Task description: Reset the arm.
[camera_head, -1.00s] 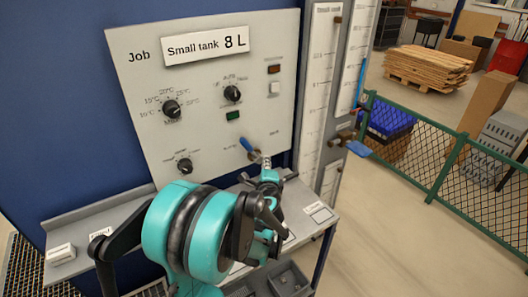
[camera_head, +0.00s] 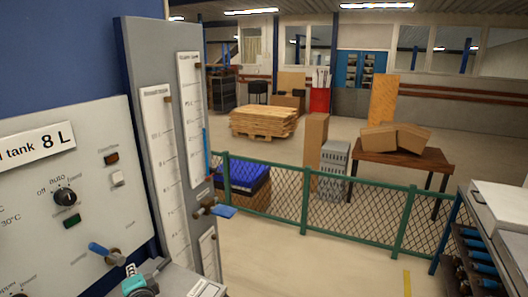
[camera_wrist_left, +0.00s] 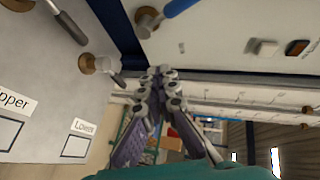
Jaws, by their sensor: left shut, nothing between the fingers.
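My left gripper (camera_head: 132,272) shows only in small part at the bottom left of the head view, just below and right of the blue-handled lever (camera_head: 105,249) on the grey panel (camera_head: 95,160). In the left wrist view my left gripper (camera_wrist_left: 157,74) has its fingers together with nothing between them. The blue handle (camera_wrist_left: 182,7) shows there at the top, apart from the fingertips. Most of the left arm is outside the head view. My right gripper is in neither view.
A grey gauge board (camera_head: 160,60) with white scales stands right of the panel, with a blue-handled valve (camera_head: 220,210) sticking out. A green mesh fence (camera_head: 330,205) crosses behind it. A dark rack (camera_head: 475,250) stands at the right. Floor between is open.

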